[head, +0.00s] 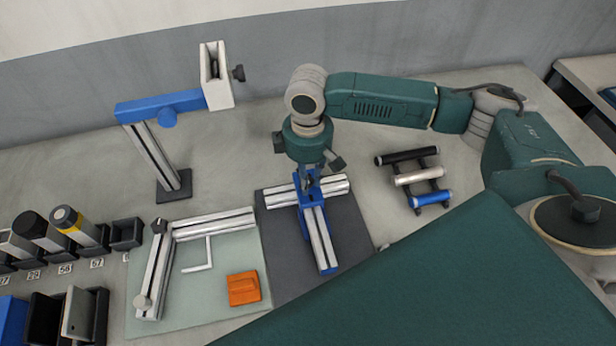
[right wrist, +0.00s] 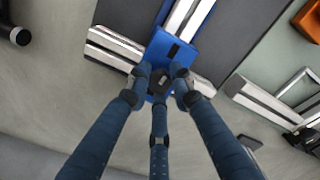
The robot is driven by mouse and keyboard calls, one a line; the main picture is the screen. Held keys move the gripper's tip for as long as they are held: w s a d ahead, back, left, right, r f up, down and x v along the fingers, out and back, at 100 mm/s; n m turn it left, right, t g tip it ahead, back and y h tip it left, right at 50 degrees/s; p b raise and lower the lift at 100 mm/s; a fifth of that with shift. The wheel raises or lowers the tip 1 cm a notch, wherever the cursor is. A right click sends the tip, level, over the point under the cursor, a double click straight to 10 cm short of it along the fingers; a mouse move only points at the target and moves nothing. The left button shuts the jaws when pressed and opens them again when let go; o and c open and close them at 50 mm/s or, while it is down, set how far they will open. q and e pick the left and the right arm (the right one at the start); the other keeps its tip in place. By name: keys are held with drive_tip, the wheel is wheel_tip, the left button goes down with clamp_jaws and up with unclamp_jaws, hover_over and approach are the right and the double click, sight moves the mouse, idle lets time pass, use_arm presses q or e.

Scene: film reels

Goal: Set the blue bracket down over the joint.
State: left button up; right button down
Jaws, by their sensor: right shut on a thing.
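The blue bracket (head: 309,191) is held in my right gripper (head: 309,178) at the far end of the dark grey mat (head: 350,229). It also shows in the right wrist view (right wrist: 176,50), where the gripper's dark blue fingers (right wrist: 160,82) close on its near edge. The bracket lies across the place where the crosswise metal profile (head: 336,185) meets the lengthwise profile (head: 321,242), covering most of the joint. I cannot tell whether it touches the profiles. More blue shows along the lengthwise profile. My left gripper is not in view.
Left of the dark mat, a pale green mat (head: 232,264) carries an L of metal profiles (head: 213,225), a hex key (head: 202,266) and an orange block (head: 244,288). A blue-armed stand (head: 160,107) rises behind. A rack of rollers (head: 420,179) stands at right.

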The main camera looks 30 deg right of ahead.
drive_tip(key=shift+f, duration=0.1)
drive_tip(key=c, duration=1.4)
unclamp_jaws()
drive_tip(key=shift+c, duration=0.2)
wheel_tip(320, 180, up, 12)
